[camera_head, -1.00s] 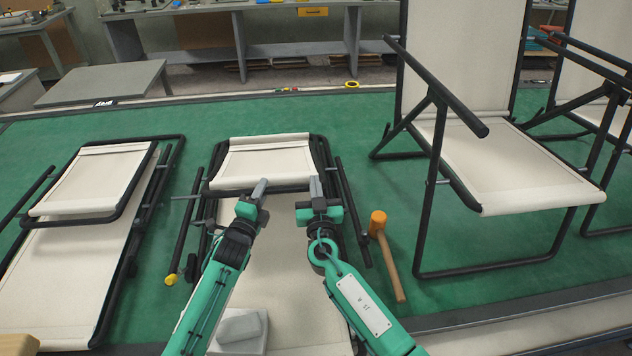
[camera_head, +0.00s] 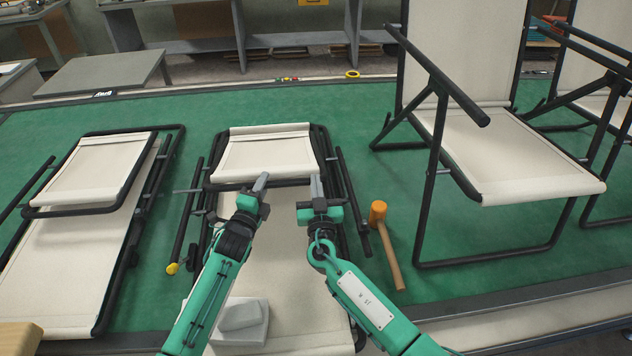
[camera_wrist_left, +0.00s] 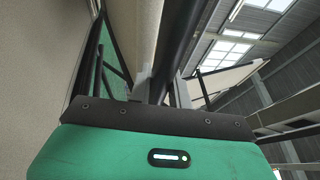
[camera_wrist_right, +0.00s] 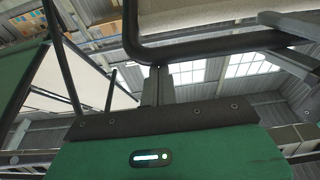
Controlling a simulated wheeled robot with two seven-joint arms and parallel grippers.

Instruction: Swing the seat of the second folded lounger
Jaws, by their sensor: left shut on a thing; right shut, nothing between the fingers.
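The middle folded lounger (camera_head: 264,221) lies flat on the green floor, with cream fabric and a dark tube frame. Its seat (camera_head: 264,154) is folded over the far part, with a dark tube along its near edge. My left gripper (camera_head: 261,183) is shut on that dark tube, which also passes between its fingers in the left wrist view (camera_wrist_left: 174,60). My right gripper (camera_head: 317,186) is shut and empty at the same edge, further right. In the right wrist view its closed fingers (camera_wrist_right: 157,85) are just below the bent dark tube (camera_wrist_right: 190,47).
Another folded lounger (camera_head: 60,260) lies at the left. An unfolded chair (camera_head: 520,165) stands at the right, with another behind it. An orange-headed mallet (camera_head: 388,245) lies right of the middle lounger. A grey block (camera_head: 240,320) sits near the front.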

